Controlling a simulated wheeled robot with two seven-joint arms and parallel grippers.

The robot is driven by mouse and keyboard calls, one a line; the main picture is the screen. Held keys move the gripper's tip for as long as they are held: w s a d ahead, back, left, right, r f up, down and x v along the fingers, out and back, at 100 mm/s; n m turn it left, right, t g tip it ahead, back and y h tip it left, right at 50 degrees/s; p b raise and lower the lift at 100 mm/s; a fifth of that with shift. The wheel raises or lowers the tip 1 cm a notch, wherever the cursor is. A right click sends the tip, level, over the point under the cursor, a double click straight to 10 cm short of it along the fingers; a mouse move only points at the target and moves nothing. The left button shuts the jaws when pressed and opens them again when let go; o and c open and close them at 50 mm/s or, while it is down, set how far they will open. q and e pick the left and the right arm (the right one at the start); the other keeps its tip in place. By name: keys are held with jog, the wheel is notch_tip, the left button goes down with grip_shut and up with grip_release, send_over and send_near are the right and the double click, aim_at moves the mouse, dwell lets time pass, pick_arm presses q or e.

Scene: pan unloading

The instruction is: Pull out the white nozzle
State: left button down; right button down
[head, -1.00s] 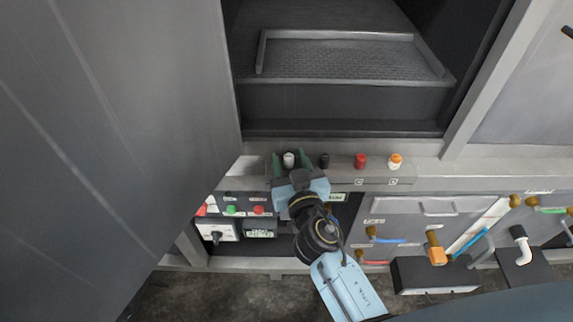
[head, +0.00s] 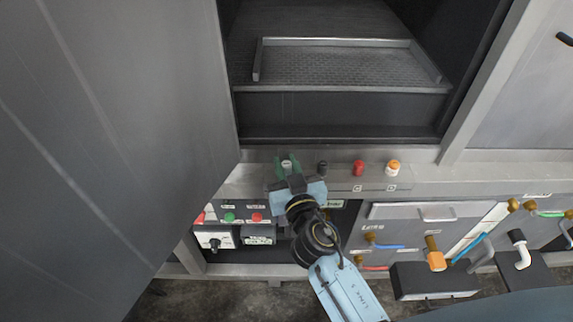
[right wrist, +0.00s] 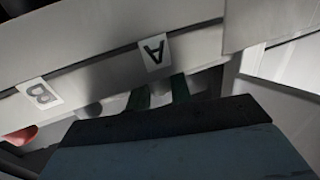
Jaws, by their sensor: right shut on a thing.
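The white nozzle (head: 287,162) sits on the ledge below the open chamber, at the left end of a row of small nozzles. My right gripper (head: 288,165) is shut on it, with one green finger on each side. Its lower part is hidden by the gripper. In the right wrist view the two dark green fingers (right wrist: 159,94) point up under the label A (right wrist: 153,51), and the gripper body hides most of what they hold. My left gripper is not in view.
To the right on the ledge stand a black nozzle (head: 322,167), a red nozzle (head: 358,168) and an orange-topped white nozzle (head: 393,168). A large grey door (head: 110,140) stands open at the left. A metal tray (head: 345,84) lies in the chamber.

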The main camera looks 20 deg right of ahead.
jog(key=shift+r, duration=0.1)
jog(key=shift+r+p, duration=0.45)
jog(key=shift+r, duration=0.1)
dwell(0.3)
jog(key=shift+r, duration=0.1)
jog(key=shift+r+p, duration=1.6)
jog(key=shift+r, duration=0.1)
jog(key=shift+w+a+r+p, duration=0.1)
jog(key=shift+w+r+p, duration=0.05)
jog(key=shift+r+p, duration=0.35)
